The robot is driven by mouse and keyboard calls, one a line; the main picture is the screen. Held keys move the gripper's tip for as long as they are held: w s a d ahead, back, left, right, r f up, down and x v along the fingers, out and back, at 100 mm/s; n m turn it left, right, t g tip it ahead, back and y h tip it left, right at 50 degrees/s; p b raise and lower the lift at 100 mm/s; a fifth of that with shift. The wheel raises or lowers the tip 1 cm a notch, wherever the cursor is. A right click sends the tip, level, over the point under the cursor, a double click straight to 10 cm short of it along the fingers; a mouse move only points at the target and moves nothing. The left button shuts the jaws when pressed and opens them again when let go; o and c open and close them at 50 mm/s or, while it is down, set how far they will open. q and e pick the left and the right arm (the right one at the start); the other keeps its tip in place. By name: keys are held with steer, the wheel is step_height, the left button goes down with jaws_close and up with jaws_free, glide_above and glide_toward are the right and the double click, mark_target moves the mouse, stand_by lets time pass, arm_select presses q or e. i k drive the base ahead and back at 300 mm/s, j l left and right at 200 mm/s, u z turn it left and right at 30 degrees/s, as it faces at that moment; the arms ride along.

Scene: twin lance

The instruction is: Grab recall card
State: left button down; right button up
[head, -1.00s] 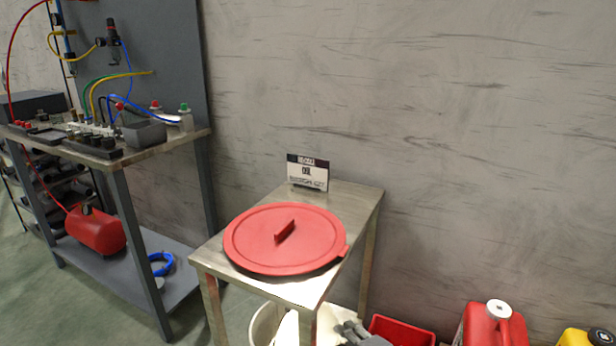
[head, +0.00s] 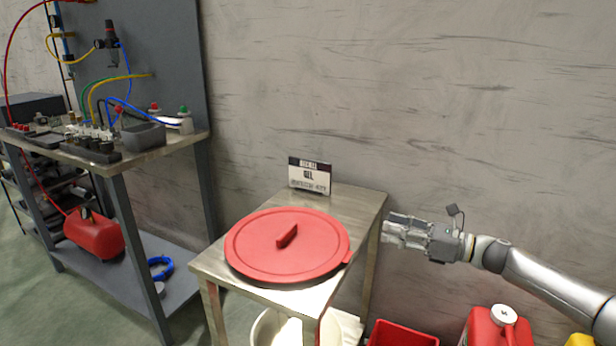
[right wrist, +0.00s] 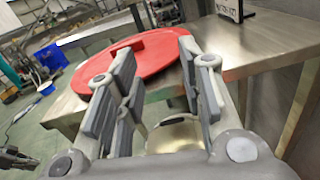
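The card (head: 309,175), white with a dark top band, stands upright at the back of the small metal table (head: 358,204). Part of it shows at the top of the right wrist view (right wrist: 230,8). My right gripper (head: 388,229) is beside the table's right edge, to the right of and below the card in the head view. In the right wrist view its fingers (right wrist: 158,85) are spread apart with nothing between them.
A round red lid (head: 262,250) with a raised handle lies on the table in front of the card. A grey wall stands close behind. A workbench (head: 165,145) with hoses is at left. Red containers (head: 490,328) are below at right.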

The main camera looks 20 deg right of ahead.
mark_target(309, 176)
steer(key=i, duration=0.95)
steer(key=i+j, duration=0.25)
